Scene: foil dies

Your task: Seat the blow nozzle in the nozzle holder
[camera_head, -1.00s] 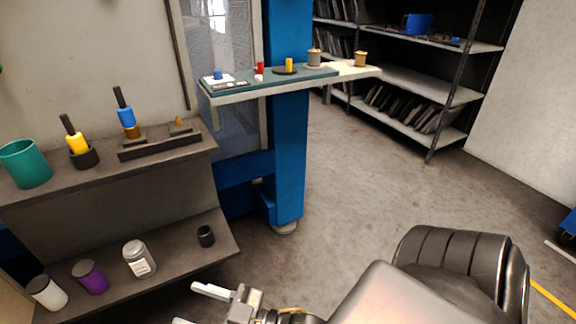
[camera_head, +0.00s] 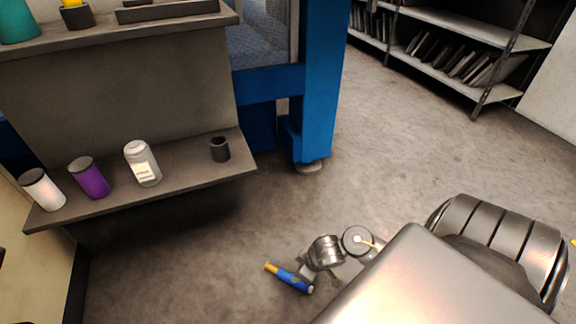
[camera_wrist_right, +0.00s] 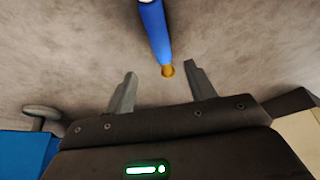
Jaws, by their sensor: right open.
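The blow nozzle (camera_head: 290,279), a slim blue body with an orange-yellow tip, shows low in the head view against the floor. It appears to lie on the floor. In the right wrist view its blue body (camera_wrist_right: 155,32) runs in from the top edge, its brass end between the fingertips. My right gripper (camera_wrist_right: 160,70) is open, its fingers apart from the nozzle; in the head view it is right beside it. A small dark cup (camera_head: 220,149) on the lower shelf may be the nozzle holder; it looks empty. My left gripper is out of view.
The lower shelf (camera_head: 200,177) also bears a white cup (camera_head: 42,189), a purple cup (camera_head: 90,178) and a labelled white jar (camera_head: 143,164). A blue post (camera_head: 320,80) stands right of the shelf. Floor around the nozzle is clear.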

